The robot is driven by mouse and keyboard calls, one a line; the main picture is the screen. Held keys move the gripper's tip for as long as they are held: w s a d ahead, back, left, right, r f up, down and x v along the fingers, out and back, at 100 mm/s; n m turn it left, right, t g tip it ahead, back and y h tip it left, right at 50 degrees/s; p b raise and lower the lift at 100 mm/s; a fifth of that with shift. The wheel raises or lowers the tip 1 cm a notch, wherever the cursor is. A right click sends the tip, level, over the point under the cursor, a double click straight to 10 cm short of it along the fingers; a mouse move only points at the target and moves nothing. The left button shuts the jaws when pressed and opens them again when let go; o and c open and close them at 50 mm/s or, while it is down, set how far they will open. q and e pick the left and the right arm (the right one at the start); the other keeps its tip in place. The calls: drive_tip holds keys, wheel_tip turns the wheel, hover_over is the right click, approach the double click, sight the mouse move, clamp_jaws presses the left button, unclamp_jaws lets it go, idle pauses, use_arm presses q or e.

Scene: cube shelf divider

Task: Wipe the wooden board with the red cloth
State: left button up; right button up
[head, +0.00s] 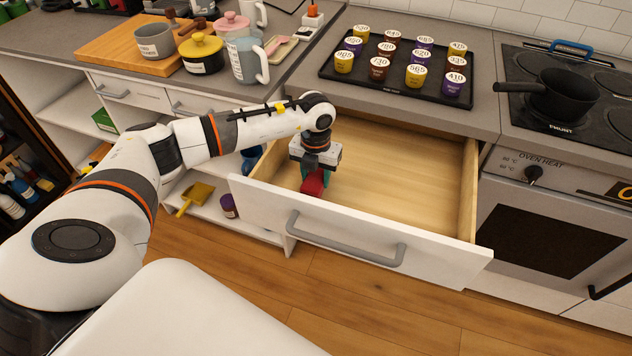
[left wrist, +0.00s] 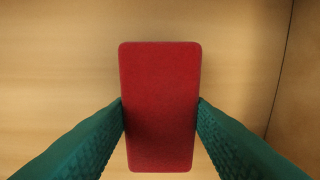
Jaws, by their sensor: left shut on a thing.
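The red cloth (head: 313,184) looks like a thick red block with rounded corners. My left gripper (head: 316,174) is shut on it, pointing down inside the open drawer. In the left wrist view, the cloth (left wrist: 160,80) sits between the two green fingers of the gripper (left wrist: 160,112), which press its sides. The drawer's wooden floor lies beneath; I cannot tell whether the cloth touches it. My right gripper is not in view.
The open drawer (head: 400,190) looks otherwise empty, and its front wall stands near the gripper. A black tray (head: 345,82) with several labelled jars is on the counter above. A black pan (head: 565,95) stands on the stove at right.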

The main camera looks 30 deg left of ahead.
sight(316, 177)
use_arm(q)
drive_tip(key=shift+r+p, duration=1.65)
drive_tip(key=shift+r, duration=0.75)
drive_tip(key=shift+r, duration=0.1)
wheel_tip(316, 177, up, 14)
drive_tip(key=p, duration=0.6)
drive_tip(key=s+d+f+n+b, duration=0.2)
drive_tip(key=s+d+n, duration=0.4)
drive_tip(key=n, duration=1)
drive_tip(key=s+d+f+n+b, duration=0.1)
drive_tip(key=s+d+n+b, duration=0.2)
drive_tip(key=n, duration=1.4)
drive_tip(key=s+d, duration=0.4)
drive_tip(key=s, duration=0.2)
drive_tip(key=shift+d+f+b, duration=0.2)
drive_tip(key=shift+f+b, duration=0.1)
drive_tip(key=shift+f, duration=0.1)
